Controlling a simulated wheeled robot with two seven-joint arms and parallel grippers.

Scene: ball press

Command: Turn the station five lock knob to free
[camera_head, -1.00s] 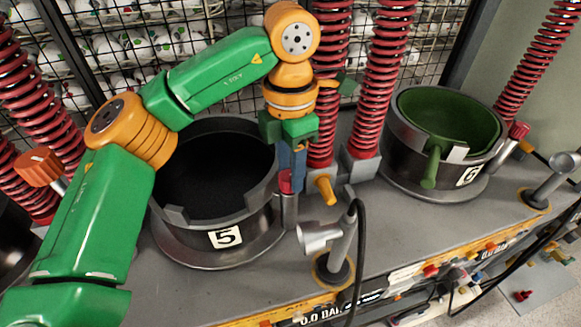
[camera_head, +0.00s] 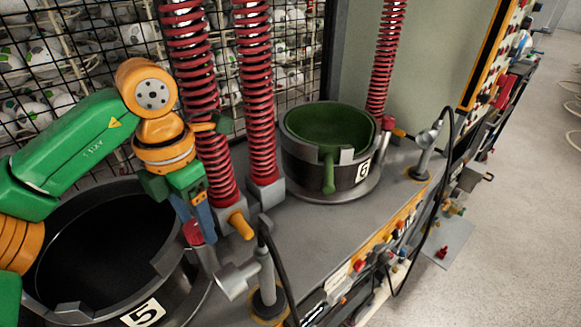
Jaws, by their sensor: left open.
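The station five pot (camera_head: 60,222) is a dark round vessel with a grey rim and a white "5" label at the lower left. A red knob (camera_head: 193,233) stands on a post at its right side, with an orange handle (camera_head: 240,225) just right of it. My left gripper (camera_head: 194,217) points down with blue fingers open, right over the red knob. The fingers partly hide the knob's top, and I cannot tell whether they touch it. The knob's lock marking is not readable. My right gripper is not in view.
Red coil springs (camera_head: 255,90) rise behind the knob. The station six pot (camera_head: 300,165), green inside, is farther right. Open floor (camera_head: 520,220) lies at the far right.

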